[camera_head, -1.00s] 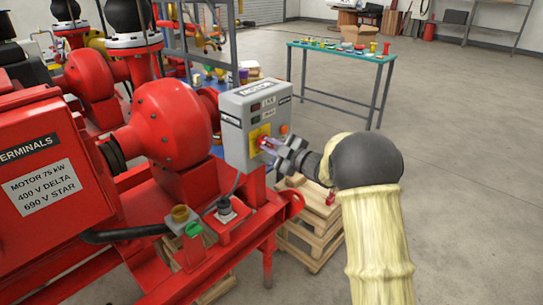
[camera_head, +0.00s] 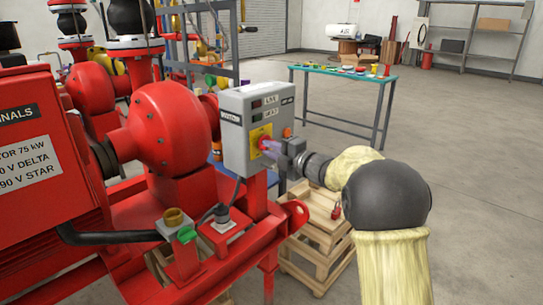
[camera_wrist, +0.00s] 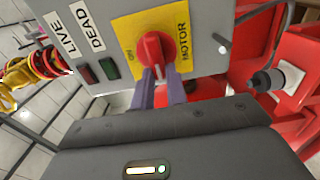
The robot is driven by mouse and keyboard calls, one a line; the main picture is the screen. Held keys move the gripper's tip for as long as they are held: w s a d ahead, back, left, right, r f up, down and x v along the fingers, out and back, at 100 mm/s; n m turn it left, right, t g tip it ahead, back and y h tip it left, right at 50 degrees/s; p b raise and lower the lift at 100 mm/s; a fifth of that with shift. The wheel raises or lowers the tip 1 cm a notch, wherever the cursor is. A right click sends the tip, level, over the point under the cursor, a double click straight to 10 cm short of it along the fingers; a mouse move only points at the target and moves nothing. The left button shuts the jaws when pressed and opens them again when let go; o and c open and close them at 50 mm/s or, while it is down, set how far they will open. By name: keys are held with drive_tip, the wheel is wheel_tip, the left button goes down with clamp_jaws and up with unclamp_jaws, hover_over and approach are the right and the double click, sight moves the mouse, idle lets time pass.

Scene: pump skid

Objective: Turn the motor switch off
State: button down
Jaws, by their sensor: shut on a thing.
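The motor switch is a red rotary knob (camera_wrist: 152,48) on a yellow plate (camera_wrist: 178,25) marked MOTOR, on the front of a grey box (camera_head: 240,108). In the head view the yellow plate (camera_head: 259,136) shows, with the knob mostly hidden by my fingers. My gripper (camera_head: 275,148) reaches the knob from the right. In the wrist view its two fingers (camera_wrist: 163,82) close on the knob's near end. The knob's grip bar points toward my gripper, away from the one plate mark I can partly read, at its left.
LIVE and DEAD labels sit beside a red lamp (camera_wrist: 87,76) and a green lamp (camera_wrist: 109,69). A red pump (camera_head: 165,125) stands left of the box. Wooden pallets (camera_head: 318,235) with a red padlock (camera_head: 336,212) lie below my arm. Open floor lies to the right.

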drive_tip(key=shift+f, duration=0.1)
idle(0.3)
drive_tip(key=c, duration=1.4)
unclamp_jaws()
drive_tip(key=shift+s+d, duration=0.1)
drive_tip(key=p+v, duration=0.1)
drive_tip(key=v, duration=1.6)
drive_tip(key=shift+d, duration=0.1)
